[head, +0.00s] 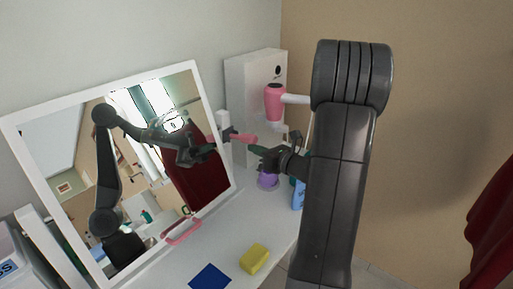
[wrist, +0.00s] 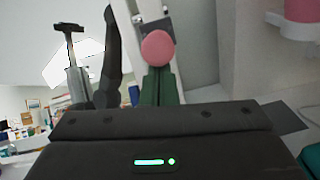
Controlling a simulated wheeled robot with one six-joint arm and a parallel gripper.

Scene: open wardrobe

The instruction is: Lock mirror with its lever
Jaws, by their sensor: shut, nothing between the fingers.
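The mirror (head: 158,165) stands tilted on the white counter, in a white frame with a pink handle (head: 182,232) at its lower edge. Its lever is a pink bar (head: 243,138) on a pale mount at the frame's right edge, pointing right toward my gripper. In the wrist view the lever's round pink end (wrist: 158,47) faces the camera, just beyond the fingertips. My gripper (head: 255,149) is shut and empty, close to the lever's end; its green fingers (wrist: 159,84) also show in the wrist view. I cannot tell whether they touch the lever.
A yellow sponge (head: 254,258) and a blue cloth (head: 209,276) lie on the counter (head: 225,232). A purple item (head: 267,180) and a blue bottle (head: 298,195) stand below my gripper. A pink dryer-like object (head: 275,102) hangs by a white wall panel (head: 246,85). A red curtain hangs far right.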

